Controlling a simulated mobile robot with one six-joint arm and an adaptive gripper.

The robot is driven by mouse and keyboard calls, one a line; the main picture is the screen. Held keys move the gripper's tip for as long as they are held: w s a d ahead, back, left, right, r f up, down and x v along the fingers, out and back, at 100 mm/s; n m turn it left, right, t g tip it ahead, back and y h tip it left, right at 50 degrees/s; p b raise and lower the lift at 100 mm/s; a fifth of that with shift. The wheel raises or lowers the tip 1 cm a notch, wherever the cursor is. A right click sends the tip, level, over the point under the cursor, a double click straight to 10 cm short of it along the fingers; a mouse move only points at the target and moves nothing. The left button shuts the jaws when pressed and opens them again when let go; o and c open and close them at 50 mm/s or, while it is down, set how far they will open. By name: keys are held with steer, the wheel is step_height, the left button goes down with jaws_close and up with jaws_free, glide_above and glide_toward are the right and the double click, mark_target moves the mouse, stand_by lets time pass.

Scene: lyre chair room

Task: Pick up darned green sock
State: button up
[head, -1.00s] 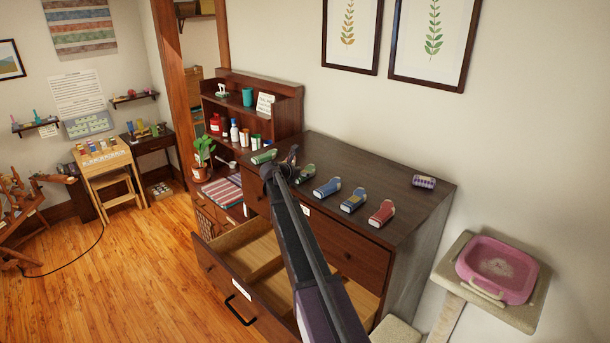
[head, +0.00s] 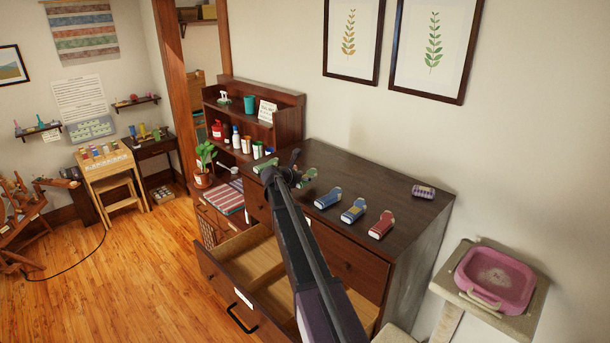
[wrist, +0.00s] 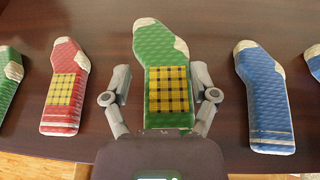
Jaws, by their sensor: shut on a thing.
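The darned green sock (wrist: 168,95), with a cream heel and toe and a yellow-and-black checked patch, is between the fingers of my gripper (wrist: 160,75) in the wrist view. The fingers are shut on its sides. It looks larger than its neighbours and seems a little above the dresser top. In the head view the sock (head: 307,177) shows beside my gripper (head: 297,174), partly hidden by my arm. A red sock with a yellow checked patch (wrist: 62,90) lies left of it in the wrist view, and a plain blue sock (wrist: 266,100) lies right.
Another green sock (head: 265,165), a blue sock with a yellow patch (head: 353,210), a red sock (head: 380,224) and a small purple item (head: 423,191) lie on the dark dresser (head: 375,175). A drawer (head: 225,285) stands open below. A pink tray (head: 495,278) is at right.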

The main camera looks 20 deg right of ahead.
steer(key=s+a, duration=0.2)
steer(key=s, duration=0.4)
steer(key=s+a+r+p, duration=0.1)
steer(key=s+a, duration=0.1)
steer(key=s, duration=0.5)
steer(key=shift+s+a+r, duration=0.15)
steer(key=shift+a, duration=0.25)
